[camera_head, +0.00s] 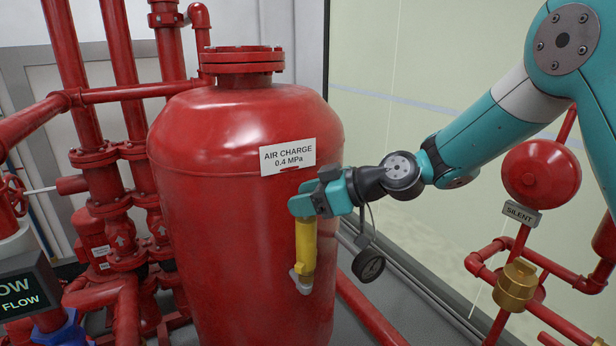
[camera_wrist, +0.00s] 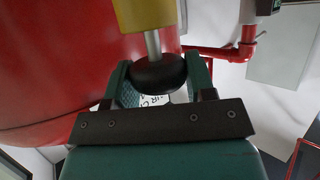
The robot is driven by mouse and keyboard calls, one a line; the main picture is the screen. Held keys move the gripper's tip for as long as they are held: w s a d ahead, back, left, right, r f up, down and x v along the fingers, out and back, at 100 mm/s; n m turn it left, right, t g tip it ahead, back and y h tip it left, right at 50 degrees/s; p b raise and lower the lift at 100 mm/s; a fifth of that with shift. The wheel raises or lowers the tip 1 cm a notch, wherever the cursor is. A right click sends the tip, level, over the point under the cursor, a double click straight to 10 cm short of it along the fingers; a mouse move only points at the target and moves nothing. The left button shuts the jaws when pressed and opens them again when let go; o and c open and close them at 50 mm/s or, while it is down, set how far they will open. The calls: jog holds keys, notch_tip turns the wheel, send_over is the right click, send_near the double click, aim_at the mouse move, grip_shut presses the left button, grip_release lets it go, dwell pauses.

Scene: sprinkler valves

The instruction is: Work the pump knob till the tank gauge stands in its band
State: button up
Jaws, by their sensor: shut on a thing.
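The yellow pump (camera_head: 305,245) stands upright against the front of the red tank (camera_head: 220,190). In the wrist view the pump's yellow body (camera_wrist: 145,14) shows at the top, with a short length of bare metal rod (camera_wrist: 153,42) leading to the dark round pump knob (camera_wrist: 160,74). My gripper (camera_head: 303,204) is at the pump's top, its teal fingers on either side of the knob and shut on it. In the head view the fingers hide the knob.
The tank bears an AIR CHARGE 0.4 MPa label (camera_head: 288,156). Red pipes (camera_head: 110,180) crowd the left. A red bell (camera_head: 541,174) with a SILENT tag (camera_head: 522,213) and a brass fitting (camera_head: 515,285) stand at right. Open floor shows between.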

jog(key=shift+d+r+p, duration=0.1)
jog(key=shift+r+p, duration=0.4)
jog(key=shift+r, duration=1.55)
jog(key=o, duration=1)
jog(key=shift+f, duration=0.1)
jog(key=v, duration=0.6)
jog(key=shift+b, duration=0.45)
